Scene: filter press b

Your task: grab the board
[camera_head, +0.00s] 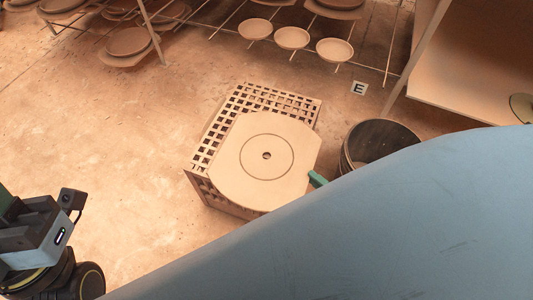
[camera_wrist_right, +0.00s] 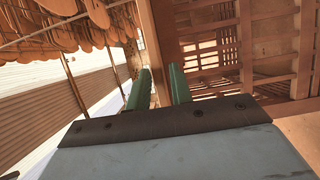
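The board (camera_head: 266,156) is a flat, pale tan slab with cut corners, a ring and a small central hole. It lies on top of a slatted wooden crate (camera_head: 208,143). My right gripper (camera_head: 317,179) is at the board's right edge, mostly hidden behind my own blue-grey arm; one green fingertip shows. In the right wrist view, its two green fingers (camera_wrist_right: 160,88) stand close on either side of a thin brown edge, which seems to be the board's. I cannot tell whether they press on it. My left gripper (camera_head: 8,205) is at the lower left, largely out of frame, away from the board.
A dark round bucket (camera_head: 382,139) stands just right of the crate. Racks with round clay plates (camera_head: 292,38) line the back. A wooden table or shelf (camera_head: 470,85) is at the upper right. The floor (camera_head: 110,130) left of the crate is clear.

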